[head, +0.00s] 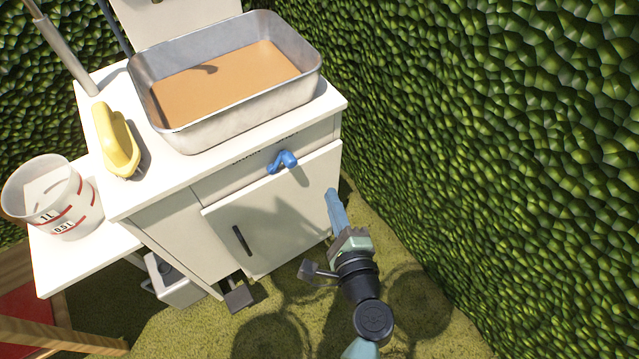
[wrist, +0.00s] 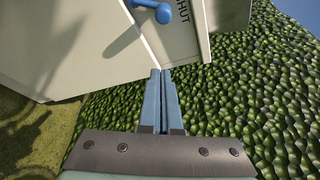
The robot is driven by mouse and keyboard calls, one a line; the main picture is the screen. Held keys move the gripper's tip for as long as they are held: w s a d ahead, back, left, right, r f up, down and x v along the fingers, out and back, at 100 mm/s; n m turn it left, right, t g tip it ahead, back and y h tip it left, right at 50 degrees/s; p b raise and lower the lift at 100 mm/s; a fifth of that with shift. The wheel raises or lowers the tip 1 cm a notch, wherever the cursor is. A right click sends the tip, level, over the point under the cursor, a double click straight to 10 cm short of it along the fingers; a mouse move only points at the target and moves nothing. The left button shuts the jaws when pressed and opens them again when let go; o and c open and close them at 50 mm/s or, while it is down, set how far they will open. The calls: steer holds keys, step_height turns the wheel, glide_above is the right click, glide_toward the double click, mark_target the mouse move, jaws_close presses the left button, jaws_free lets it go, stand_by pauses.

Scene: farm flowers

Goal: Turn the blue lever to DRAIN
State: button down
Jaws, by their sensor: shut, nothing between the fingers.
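The blue lever (head: 283,161) is on the front of the white cabinet, below the metal basin. It also shows at the top edge of the wrist view (wrist: 163,12), partly cut off, with its rounded end towards the SHUT lettering (wrist: 181,35). In the head view, dark lettering above the lever is mostly hidden by the worktop edge, so I cannot read DRAIN clearly. My gripper (head: 332,193) is shut and empty, to the right of and below the lever, apart from it. Its blue fingers (wrist: 161,73) lie together in the wrist view.
The metal basin (head: 225,122) holds brownish liquid. A yellow brush (head: 115,138) lies on the worktop, and a measuring bucket (head: 75,205) stands on the left side shelf. A cabinet door with a dark handle (head: 242,240) is below the lever. A green hedge (head: 500,150) closes off the right.

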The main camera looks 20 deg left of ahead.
mark_target(290, 165)
steer(key=b+x, duration=0.1)
steer(key=x, duration=0.9)
steer(key=s, duration=0.1)
steer(key=s+a+r+p, duration=0.1)
steer(key=s+a+r, duration=0.1)
steer(key=shift+s, duration=0.25)
